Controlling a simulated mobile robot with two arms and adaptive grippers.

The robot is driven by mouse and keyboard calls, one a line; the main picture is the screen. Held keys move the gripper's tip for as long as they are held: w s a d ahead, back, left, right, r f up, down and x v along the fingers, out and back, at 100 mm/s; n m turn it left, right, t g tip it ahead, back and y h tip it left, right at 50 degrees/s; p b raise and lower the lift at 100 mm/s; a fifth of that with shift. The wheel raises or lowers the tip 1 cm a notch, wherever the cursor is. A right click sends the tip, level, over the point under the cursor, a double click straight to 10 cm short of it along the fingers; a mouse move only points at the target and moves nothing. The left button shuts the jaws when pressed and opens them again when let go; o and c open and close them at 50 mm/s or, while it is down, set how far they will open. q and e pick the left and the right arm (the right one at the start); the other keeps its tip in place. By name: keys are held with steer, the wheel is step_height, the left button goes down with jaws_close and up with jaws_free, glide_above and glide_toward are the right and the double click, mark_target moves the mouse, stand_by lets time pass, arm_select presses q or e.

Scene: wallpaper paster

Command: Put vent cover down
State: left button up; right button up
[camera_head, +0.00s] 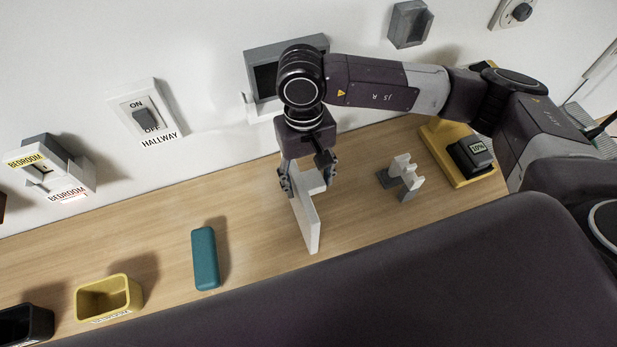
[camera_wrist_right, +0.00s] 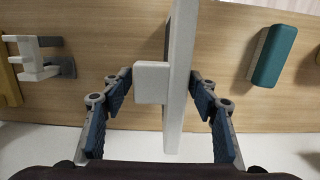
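The white vent cover (camera_head: 307,222), a flat plate with a block-shaped handle, is seen nearly edge-on over the wooden counter (camera_head: 160,215). A grey frame with a dark opening (camera_head: 264,78) on the wall is partly hidden by my right arm. My left gripper is not in view.
A teal case (camera_head: 205,258) lies left of the cover. A white-and-grey holder (camera_head: 402,174) and a yellow stand (camera_head: 447,155) are to its right. A yellow bin (camera_head: 108,298) is at front left. Wall switches (camera_head: 146,117) are behind. Counter between cover and case is clear.

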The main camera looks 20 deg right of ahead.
steer(key=shift+o, duration=0.6)
steer(key=shift+r, duration=0.1)
steer(key=shift+r, duration=0.15)
steer(key=shift+w+r, duration=0.15)
steer(key=shift+r, duration=0.1)
step_height(320, 180, up, 11)
steer(key=w+b, duration=0.1)
steer(key=b, duration=0.3)
steer(key=shift+r, duration=0.15)
